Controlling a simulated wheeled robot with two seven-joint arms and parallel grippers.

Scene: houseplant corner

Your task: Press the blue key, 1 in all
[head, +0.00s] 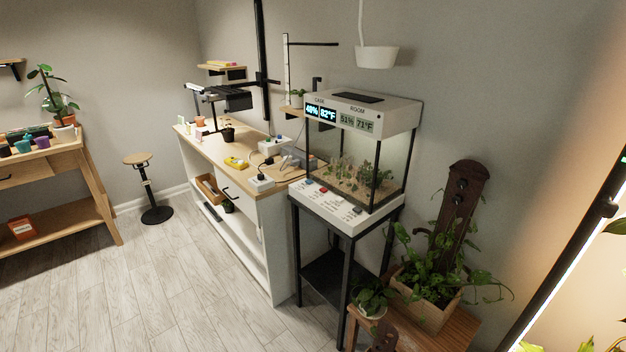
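A glass terrarium case (360,118) with a white top stands on a black metal stand right of the middle. Its white front ledge (338,203) carries a row of small keys. A small blue key (309,183) sits near the left end of the ledge. A red key (323,189) is just right of it, and darker small marks or keys lie farther right. The keys are too small to tell whether any is pressed. Neither of my grippers shows in the head view.
A white cabinet with a wooden top (232,153) stands left of the case, with plugs and cables on it. A potted plant in a wooden planter (425,300) stands on a bench at the right front. A stool (150,190) is farther left. Open floor (170,290) lies in front.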

